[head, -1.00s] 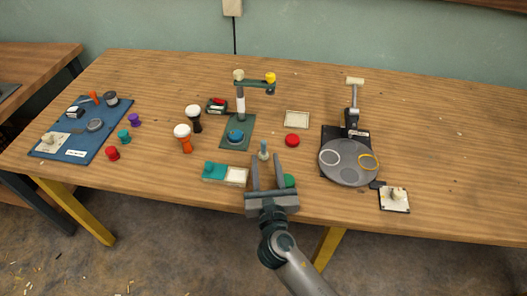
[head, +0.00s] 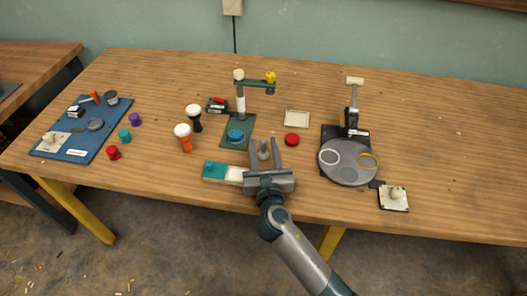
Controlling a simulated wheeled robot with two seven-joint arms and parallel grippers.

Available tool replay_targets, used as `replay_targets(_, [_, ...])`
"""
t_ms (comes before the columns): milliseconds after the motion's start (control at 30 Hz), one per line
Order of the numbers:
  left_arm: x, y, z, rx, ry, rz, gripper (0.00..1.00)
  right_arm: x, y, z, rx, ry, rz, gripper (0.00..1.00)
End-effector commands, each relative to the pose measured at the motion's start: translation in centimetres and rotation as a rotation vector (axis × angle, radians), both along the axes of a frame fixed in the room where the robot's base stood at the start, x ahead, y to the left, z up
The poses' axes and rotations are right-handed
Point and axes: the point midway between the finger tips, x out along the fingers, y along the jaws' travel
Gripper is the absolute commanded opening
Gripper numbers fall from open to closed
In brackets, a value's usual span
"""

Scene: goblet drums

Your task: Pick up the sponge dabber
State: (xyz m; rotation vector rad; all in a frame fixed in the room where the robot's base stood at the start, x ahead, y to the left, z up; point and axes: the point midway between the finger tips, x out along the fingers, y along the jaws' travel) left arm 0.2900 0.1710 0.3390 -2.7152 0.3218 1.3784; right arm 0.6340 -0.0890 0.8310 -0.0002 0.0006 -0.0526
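A small pale grey upright piece with a rounded knob, which looks like the sponge dabber (head: 264,150), stands near the table's front middle. My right gripper (head: 266,143) is open, with one finger on each side of it. I cannot tell whether either finger touches it. Its lower part is partly hidden by the gripper. My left gripper is not in view.
A round grey turntable (head: 348,172) stands to the right. Two goblet drums (head: 184,136) are further left.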

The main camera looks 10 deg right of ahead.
Motion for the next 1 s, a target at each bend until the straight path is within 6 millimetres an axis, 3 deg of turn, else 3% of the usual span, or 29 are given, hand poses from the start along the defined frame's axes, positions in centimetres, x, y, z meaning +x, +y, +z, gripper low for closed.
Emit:
replay_targets(533, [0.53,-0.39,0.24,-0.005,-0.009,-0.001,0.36,0.48,-0.03,0.01,0.0,0.0,0.0,0.36])
replay_targets(700, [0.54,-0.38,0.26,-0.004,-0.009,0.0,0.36,0.48,-0.04,0.01,0.0,0.0,0.0,0.0])
replay_targets(1000, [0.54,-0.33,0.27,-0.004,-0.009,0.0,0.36,0.48,-0.04,0.05,0.0,0.0,0.0,0.0])
